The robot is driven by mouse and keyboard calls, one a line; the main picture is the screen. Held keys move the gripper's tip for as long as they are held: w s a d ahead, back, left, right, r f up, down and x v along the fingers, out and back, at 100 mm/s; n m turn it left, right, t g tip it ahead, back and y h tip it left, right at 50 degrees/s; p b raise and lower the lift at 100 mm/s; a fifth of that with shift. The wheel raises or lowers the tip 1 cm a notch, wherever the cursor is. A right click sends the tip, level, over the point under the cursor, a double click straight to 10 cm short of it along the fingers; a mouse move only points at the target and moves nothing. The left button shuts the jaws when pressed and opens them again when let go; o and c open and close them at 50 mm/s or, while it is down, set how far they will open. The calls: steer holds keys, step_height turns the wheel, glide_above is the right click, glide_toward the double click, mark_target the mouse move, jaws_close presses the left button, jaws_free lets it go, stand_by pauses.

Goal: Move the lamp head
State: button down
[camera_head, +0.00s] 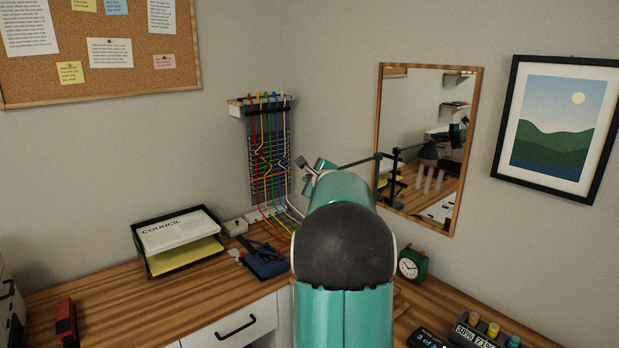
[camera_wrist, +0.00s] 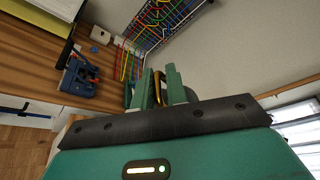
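The real lamp shows in the head view as a thin dark lamp arm (camera_head: 360,161), running left from a joint beside the mirror to behind my gripper. The lamp head is mostly hidden there by my own arm. The mirror shows a dark cone-shaped head on a similar arm. My gripper (camera_head: 314,167) is at the left end of the lamp arm.
The mirror (camera_head: 468,150) hangs just behind the lamp. A cable rack (camera_head: 268,185) is on the wall, left of my gripper. A blue tool (camera_head: 266,263), a paper tray (camera_head: 150,268) and a green clock (camera_head: 412,265) stand on the wooden desk (camera_head: 125,305).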

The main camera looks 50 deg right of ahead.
step_height(320, 180, down, 12)
steer(key=d, duration=0.2)
steer(key=shift+s, duration=0.2)
steer(key=c, duration=1.5)
jaws_free()
steer(key=shift+c, duration=0.2)
steer(key=v, duration=1.3)
steer(key=shift+s, duration=0.35)
steer(key=shift+a+r, duration=0.1)
steer(key=shift+a, duration=0.05)
